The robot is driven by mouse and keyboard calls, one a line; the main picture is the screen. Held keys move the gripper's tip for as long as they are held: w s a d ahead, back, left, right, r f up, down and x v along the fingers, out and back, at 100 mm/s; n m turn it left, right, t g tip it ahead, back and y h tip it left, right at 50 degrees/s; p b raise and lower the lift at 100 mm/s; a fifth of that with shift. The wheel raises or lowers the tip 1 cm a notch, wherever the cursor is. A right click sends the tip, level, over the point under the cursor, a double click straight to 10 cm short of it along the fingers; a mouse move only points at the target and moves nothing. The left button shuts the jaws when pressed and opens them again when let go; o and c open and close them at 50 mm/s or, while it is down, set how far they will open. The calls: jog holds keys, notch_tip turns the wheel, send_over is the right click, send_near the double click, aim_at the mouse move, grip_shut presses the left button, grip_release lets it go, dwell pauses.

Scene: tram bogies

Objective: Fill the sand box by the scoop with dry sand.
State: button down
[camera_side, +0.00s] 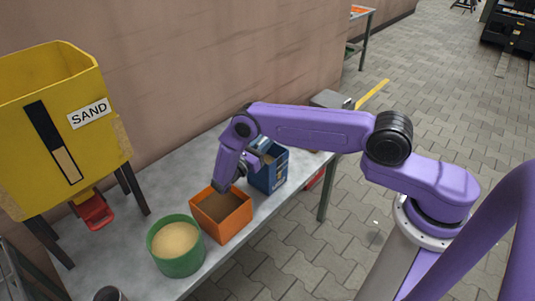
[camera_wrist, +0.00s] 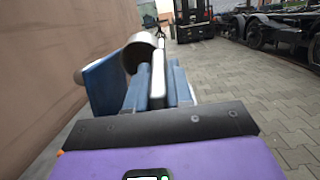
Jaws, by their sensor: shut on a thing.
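My gripper (camera_wrist: 158,88) is shut on the handle of a grey scoop (camera_wrist: 138,55), seen in the wrist view. The scoop's rounded bowl shows beyond the fingers, and I cannot see whether it holds sand. A green round tub (camera_side: 178,269) holds pale sand (camera_side: 175,239). An orange square box (camera_side: 232,227) holds darker brown sand (camera_side: 220,207).
A yellow hopper (camera_side: 35,135) labelled SAND stands at the left with a red outlet (camera_side: 95,213). The grey bench (camera_side: 130,245) runs along a wall (camera_side: 190,80). A dark cup-like thing (camera_side: 108,294) shows at the bottom edge. Paved floor lies beyond the bench.

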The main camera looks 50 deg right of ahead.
notch_tip(320, 180, down, 3)
jog(key=shift+d+f+y, duration=0.15)
jog(key=shift+f+y, duration=0.05)
jog(key=shift+y, duration=0.6)
jog(key=shift+r, duration=0.1)
